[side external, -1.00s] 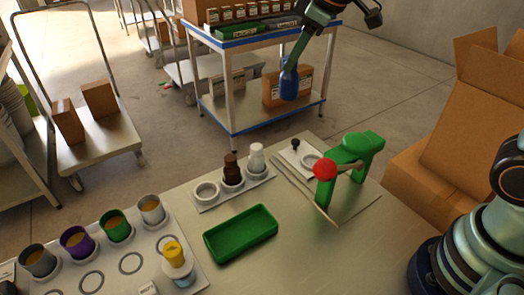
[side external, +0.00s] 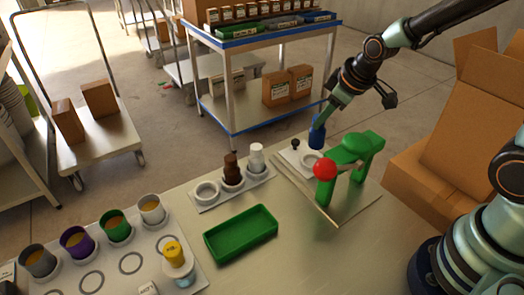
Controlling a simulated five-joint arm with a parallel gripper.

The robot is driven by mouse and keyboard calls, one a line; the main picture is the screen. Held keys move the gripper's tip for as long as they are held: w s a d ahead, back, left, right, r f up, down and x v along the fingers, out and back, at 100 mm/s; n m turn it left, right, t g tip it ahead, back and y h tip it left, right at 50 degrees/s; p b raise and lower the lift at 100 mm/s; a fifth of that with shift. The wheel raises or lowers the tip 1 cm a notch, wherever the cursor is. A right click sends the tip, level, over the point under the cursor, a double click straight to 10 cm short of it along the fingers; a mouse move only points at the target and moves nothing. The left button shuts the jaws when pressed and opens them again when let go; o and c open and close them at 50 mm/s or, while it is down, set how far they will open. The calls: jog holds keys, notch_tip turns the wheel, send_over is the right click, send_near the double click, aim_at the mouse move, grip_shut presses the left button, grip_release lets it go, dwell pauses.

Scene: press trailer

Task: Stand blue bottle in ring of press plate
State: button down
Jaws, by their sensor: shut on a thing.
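The blue bottle (side external: 317,134) hangs upright, or nearly so, from my gripper (side external: 324,118), which is shut on it. It shows just above and slightly right of the white ring (side external: 311,158) on the press plate (side external: 290,162). The ring looks empty. A gap shows in the picture between bottle and ring, but the exact height is hard to tell. The green press (side external: 350,152) with a red ball knob (side external: 324,169) stands right of the ring, close to the bottle. A small black knob (side external: 295,143) stands on the plate left of the ring.
A rack (side external: 230,190) holds a brown bottle (side external: 231,167) and a white bottle (side external: 256,157); its left ring is empty. A green tray (side external: 241,233) lies in front. Several cups stand on a board (side external: 105,267) at left. A cardboard box (side external: 455,135) is at right.

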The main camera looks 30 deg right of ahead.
aim_at(323, 132)
jog(key=shift+f, duration=2.9)
jog(key=c, duration=0.5)
grip_release()
jog(key=shift+c, duration=0.2)
jog(key=shift+r, duration=0.1)
jog(key=shift+s+r, duration=0.2)
jog(key=shift+r, duration=0.25)
jog(key=s+r+m, duration=0.1)
jog(key=s+r, duration=0.2)
jog(key=r, duration=0.2)
jog(key=s+r+m, duration=0.1)
jog(key=s+r, duration=0.2)
jog(key=r, duration=0.1)
jog(key=s+r+m, duration=0.2)
jog(key=s+r, duration=0.2)
jog(key=r, duration=0.1)
jog(key=shift+d+r, duration=0.35)
jog(key=shift+d, duration=0.05)
jog(key=shift+s+r+m, duration=0.2)
jog(key=shift+s+m, duration=0.2)
jog(key=shift+s, duration=0.05)
